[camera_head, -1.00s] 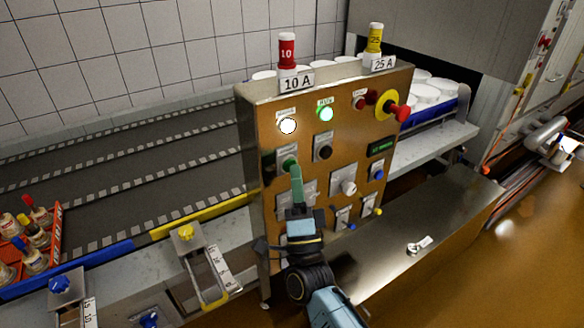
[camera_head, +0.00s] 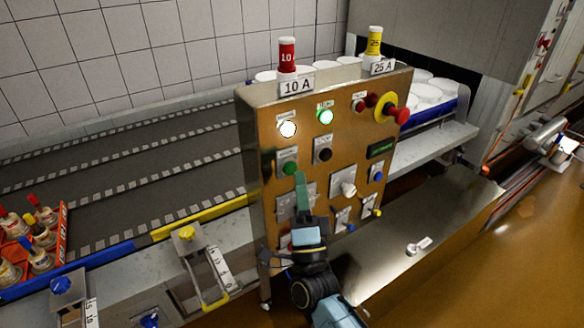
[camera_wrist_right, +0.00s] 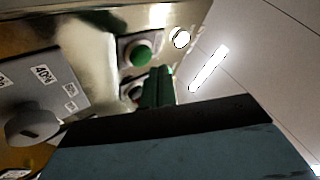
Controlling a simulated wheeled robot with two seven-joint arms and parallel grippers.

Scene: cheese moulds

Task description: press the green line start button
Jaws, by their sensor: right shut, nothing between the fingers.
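The green start button (camera_head: 290,168) sits on a square plate on the left of the brass-coloured control panel (camera_head: 335,165). It also shows in the right wrist view (camera_wrist_right: 141,54). My right gripper (camera_head: 302,178) is shut and empty, its green fingers pointing up at the panel just to the lower right of the button. In the right wrist view the fingertips (camera_wrist_right: 158,82) are beside the button, with a gap showing between them. My left gripper is not in view.
A white lamp (camera_head: 288,129) and a lit green lamp (camera_head: 325,116) are above the button. A black button (camera_head: 323,155) is to its right. A red emergency stop (camera_head: 397,112) protrudes at the upper right. A grey knob (camera_head: 348,188) sits lower on the panel.

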